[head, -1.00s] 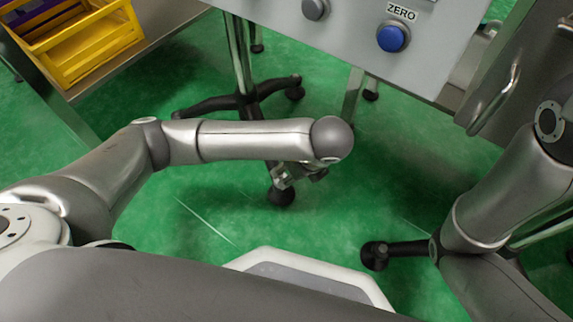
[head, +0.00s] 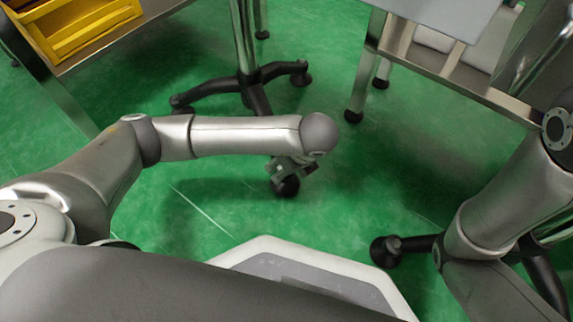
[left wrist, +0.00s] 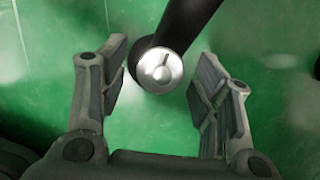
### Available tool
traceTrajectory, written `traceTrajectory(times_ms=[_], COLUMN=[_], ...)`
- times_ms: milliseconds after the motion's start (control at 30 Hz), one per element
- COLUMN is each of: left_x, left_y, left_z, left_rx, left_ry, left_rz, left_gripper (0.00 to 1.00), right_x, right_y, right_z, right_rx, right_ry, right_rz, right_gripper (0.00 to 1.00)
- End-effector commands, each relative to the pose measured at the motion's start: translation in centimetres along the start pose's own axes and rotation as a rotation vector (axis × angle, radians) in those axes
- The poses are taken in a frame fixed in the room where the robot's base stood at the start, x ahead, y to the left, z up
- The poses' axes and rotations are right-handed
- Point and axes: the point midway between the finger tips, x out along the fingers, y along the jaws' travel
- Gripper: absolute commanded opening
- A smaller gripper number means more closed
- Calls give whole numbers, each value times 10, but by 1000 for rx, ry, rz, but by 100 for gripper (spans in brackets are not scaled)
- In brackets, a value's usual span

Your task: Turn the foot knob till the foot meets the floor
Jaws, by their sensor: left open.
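The foot knob (left wrist: 160,70) is a silver disc with a dark line across its upper part. It sits at the end of a dark stand leg (left wrist: 186,22) in the left wrist view. My left gripper (left wrist: 161,62) is open, with one finger on each side of the knob and a gap to both. In the head view my left gripper (head: 291,166) is low over the leg's end, partly hidden by my arm. A dark round foot (head: 286,187) shows just below it; whether it touches the floor I cannot tell. My right gripper is out of view.
The stand has a metal post (head: 243,38) and several dark legs with feet. A steel table (head: 476,88) stands at the back right. A yellow crate (head: 82,28) sits on a bench at the back left.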

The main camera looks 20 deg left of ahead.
Motion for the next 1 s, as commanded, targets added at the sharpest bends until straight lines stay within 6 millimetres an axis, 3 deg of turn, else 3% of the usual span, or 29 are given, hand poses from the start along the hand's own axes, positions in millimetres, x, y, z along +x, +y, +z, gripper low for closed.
traceTrajectory(times_ms=[167,500,1000], left_x=[0,0,-1], left_y=[0,0,2], left_z=[0,0,1], left_rx=[0,0,133], left_ry=[0,0,-1], left_rz=[0,0,-54], left_gripper=[57,13,13], right_x=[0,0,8], right_y=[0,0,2], right_z=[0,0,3], right_rx=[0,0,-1], right_ry=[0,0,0], right_rz=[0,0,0], right_gripper=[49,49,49])
